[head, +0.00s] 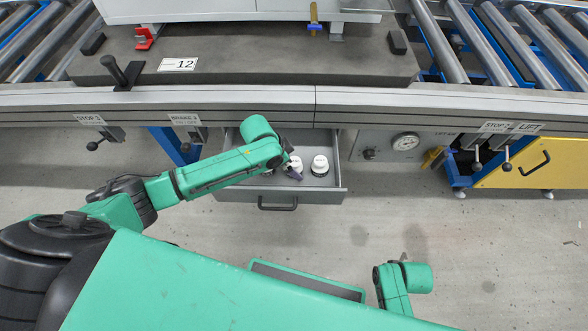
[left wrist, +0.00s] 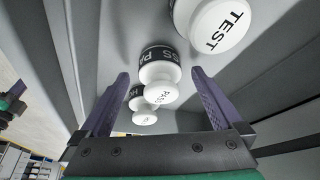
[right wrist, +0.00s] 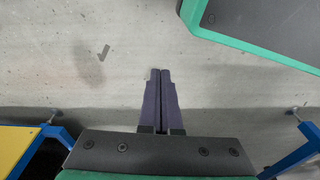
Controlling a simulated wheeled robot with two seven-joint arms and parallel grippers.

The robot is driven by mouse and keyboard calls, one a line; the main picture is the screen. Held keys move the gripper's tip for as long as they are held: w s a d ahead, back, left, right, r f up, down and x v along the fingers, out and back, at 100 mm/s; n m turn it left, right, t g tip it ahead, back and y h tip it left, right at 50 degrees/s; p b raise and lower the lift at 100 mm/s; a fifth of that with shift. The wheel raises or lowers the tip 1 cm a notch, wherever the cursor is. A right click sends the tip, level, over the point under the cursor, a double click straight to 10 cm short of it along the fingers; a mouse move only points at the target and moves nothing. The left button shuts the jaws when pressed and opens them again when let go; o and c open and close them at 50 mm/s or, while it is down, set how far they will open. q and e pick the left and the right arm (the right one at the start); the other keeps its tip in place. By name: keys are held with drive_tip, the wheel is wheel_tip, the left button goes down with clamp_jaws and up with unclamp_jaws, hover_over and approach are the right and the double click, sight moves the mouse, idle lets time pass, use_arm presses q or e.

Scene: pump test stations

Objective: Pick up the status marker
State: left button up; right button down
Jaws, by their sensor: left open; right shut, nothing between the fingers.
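Several white, knob-topped status markers with black bands stand in an open grey drawer (head: 333,190). One marker (head: 320,164) shows clear of the arm in the head view. A TEST marker (left wrist: 217,25) is at the upper right. My left gripper (head: 293,171) is open over the drawer, its purple fingers on either side of the PASS marker; I cannot tell whether they touch it. My right gripper (right wrist: 160,72) is shut and empty above the floor.
A grey bench edge (head: 420,100) runs above the drawer, with a dark board (head: 330,70) on it. Roller conveyors (head: 525,45) flank the board. A gauge (head: 405,142) and a yellow cabinet (head: 510,172) are right of the drawer. The floor in front is clear.

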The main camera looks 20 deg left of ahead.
use_arm(q)
drive_tip(key=shift+w+d+f, duration=0.15)
drive_tip(key=shift+f, duration=0.45)
drive_tip(key=shift+r, duration=0.15)
drive_tip(key=c, duration=1.4)
